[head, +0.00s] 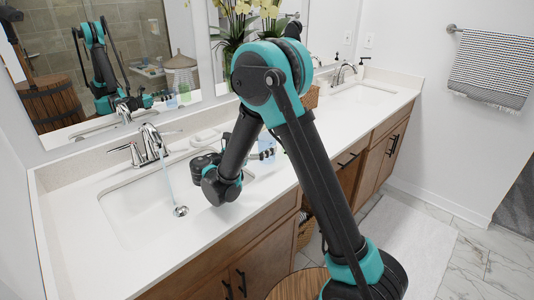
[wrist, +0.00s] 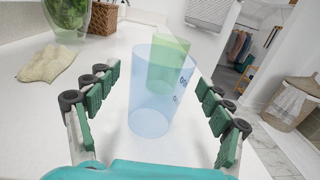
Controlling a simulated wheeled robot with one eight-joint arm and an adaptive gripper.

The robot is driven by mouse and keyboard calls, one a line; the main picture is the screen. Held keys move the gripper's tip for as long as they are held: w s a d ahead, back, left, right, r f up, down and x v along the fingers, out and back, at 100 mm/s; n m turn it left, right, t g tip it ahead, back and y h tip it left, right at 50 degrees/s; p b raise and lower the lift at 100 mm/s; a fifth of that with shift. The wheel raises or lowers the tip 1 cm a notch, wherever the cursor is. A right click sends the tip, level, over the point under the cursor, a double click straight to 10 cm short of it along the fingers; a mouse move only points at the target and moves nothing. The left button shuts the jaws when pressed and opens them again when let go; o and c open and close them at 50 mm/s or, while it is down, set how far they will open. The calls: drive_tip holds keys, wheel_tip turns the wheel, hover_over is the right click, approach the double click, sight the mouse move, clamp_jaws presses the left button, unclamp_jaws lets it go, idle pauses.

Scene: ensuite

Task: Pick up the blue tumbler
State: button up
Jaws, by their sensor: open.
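The blue tumbler (wrist: 152,100), clear and pale blue with dark marks on its side, stands upright on the white counter in the middle of the wrist view. In the head view a small part of it (head: 267,147) shows beside my gripper, mostly hidden by my arm. My gripper (wrist: 160,82) is open, with one finger on each side of the tumbler and a visible gap on both sides. In the head view the gripper (head: 262,154) is low over the counter and partly hidden behind my arm.
A clear green tumbler (wrist: 168,62) stands close behind the blue one and overlaps it in view. A beige cloth (wrist: 47,64), a plant vase (wrist: 66,14) and a wicker basket (wrist: 103,18) lie to the left. A sink (head: 140,208) with running tap (head: 150,140) is nearby.

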drive_tip(key=shift+x, duration=1.2)
drive_tip(key=shift+c, duration=0.5)
drive_tip(key=c, duration=1.2)
drive_tip(key=shift+o, duration=0.2)
drive_tip(key=shift+r, duration=0.2)
